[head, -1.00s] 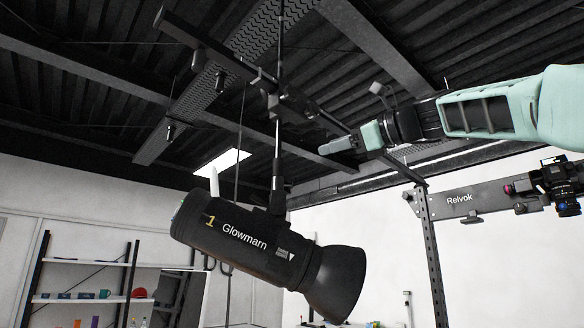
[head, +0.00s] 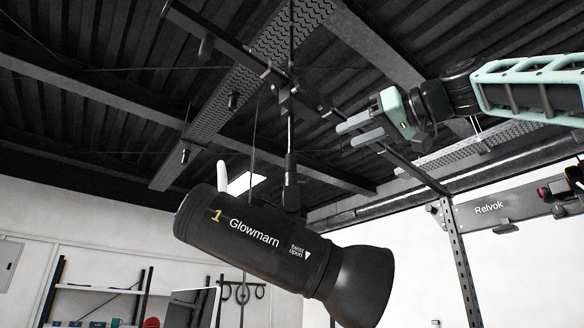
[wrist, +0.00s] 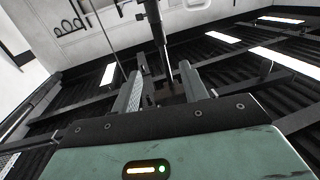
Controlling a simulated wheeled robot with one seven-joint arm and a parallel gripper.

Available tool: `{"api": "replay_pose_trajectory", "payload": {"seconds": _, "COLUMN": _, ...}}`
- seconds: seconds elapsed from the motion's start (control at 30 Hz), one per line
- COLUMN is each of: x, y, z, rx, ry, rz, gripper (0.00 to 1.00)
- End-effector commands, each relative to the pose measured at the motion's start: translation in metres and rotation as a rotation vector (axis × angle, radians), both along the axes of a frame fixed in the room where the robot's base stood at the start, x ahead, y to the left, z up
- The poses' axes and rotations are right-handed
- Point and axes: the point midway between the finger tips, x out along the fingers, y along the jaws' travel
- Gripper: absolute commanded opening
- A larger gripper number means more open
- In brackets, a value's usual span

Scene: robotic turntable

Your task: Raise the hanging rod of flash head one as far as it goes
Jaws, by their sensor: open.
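Flash head one (head: 275,250) is a black cylinder marked "1 Glowmarn" with a flared dark reflector at its right end. It hangs tilted from its hanging rod (head: 290,131), a thin shiny rod with a thicker black lower sleeve (head: 291,182). The rod runs up to a dark clamp on the ceiling rail. My gripper (head: 343,134) is pale green, open and empty, to the right of the rod and apart from it, its fingers pointing left. In the wrist view, a dark rod with a thicker sleeve (wrist: 153,14) shows beyond and between the open fingers (wrist: 160,88).
A dark ceiling rail (head: 250,62) crosses above the flash head. A Relvok bar (head: 500,208) on a perforated post (head: 460,262) stands at the right. Shelves (head: 95,289) stand low at the left. A thin cable hangs behind the flash head.

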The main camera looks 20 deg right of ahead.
Motion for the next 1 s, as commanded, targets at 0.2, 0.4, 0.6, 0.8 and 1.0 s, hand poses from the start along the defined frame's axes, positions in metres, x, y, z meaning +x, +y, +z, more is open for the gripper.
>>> {"api": "replay_pose_trajectory", "payload": {"seconds": 0.2, "x": 0.015, "y": 0.009, "z": 0.002, "rx": -0.021, "ry": -0.01, "rz": 0.001, "gripper": 0.44}}
{"api": "replay_pose_trajectory", "payload": {"seconds": 0.4, "x": 0.05, "y": 0.029, "z": 0.003, "rx": -0.018, "ry": -0.007, "rz": 0.002, "gripper": 0.44}}
{"api": "replay_pose_trajectory", "payload": {"seconds": 0.6, "x": 0.086, "y": 0.05, "z": 0.004, "rx": -0.017, "ry": -0.006, "rz": 0.002, "gripper": 0.44}}
{"api": "replay_pose_trajectory", "payload": {"seconds": 0.8, "x": 0.12, "y": 0.07, "z": 0.004, "rx": -0.017, "ry": -0.006, "rz": 0.002, "gripper": 0.44}}
{"api": "replay_pose_trajectory", "payload": {"seconds": 1.0, "x": 0.142, "y": 0.082, "z": 0.002, "rx": -0.016, "ry": -0.009, "rz": 0.0, "gripper": 0.44}}
